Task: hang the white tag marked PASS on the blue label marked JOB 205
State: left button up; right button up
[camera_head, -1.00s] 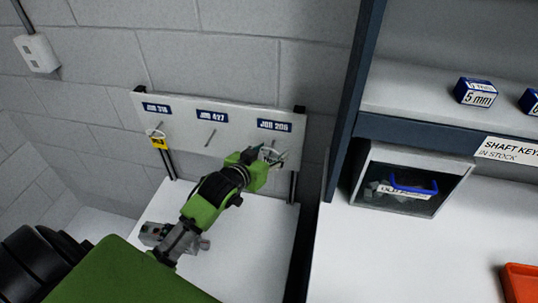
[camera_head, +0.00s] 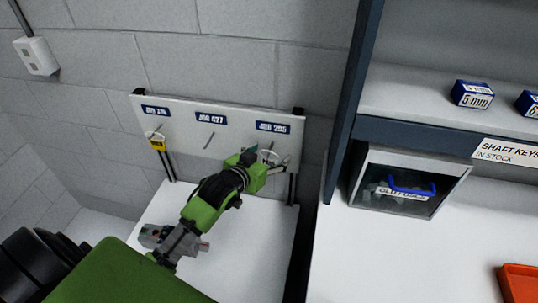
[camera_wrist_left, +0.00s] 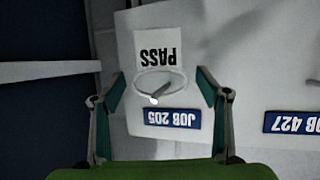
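The white PASS tag (camera_wrist_left: 158,48) shows upside down in the left wrist view, flat against the white board. Its ring (camera_wrist_left: 174,72) appears to be around the peg (camera_wrist_left: 158,93) beside the blue JOB 205 label (camera_wrist_left: 172,119). That label also shows in the head view at the board's right end (camera_head: 273,127). My left gripper (camera_wrist_left: 161,82) is open, with one finger on each side of the ring and gaps between. In the head view my left gripper (camera_head: 268,162) is just below the JOB 205 label and hides the tag. My right gripper is not in view.
The board carries JOB 427 (camera_head: 211,118) with a bare peg, and another blue label (camera_head: 156,110) with a yellow tag (camera_head: 158,144) below. A dark shelf post (camera_head: 350,105) stands close at right. A clear-fronted bin (camera_head: 395,195) and an orange tray (camera_head: 520,283) lie beyond.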

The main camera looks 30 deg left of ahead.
pick_arm(q)
jog(key=v, duration=1.2)
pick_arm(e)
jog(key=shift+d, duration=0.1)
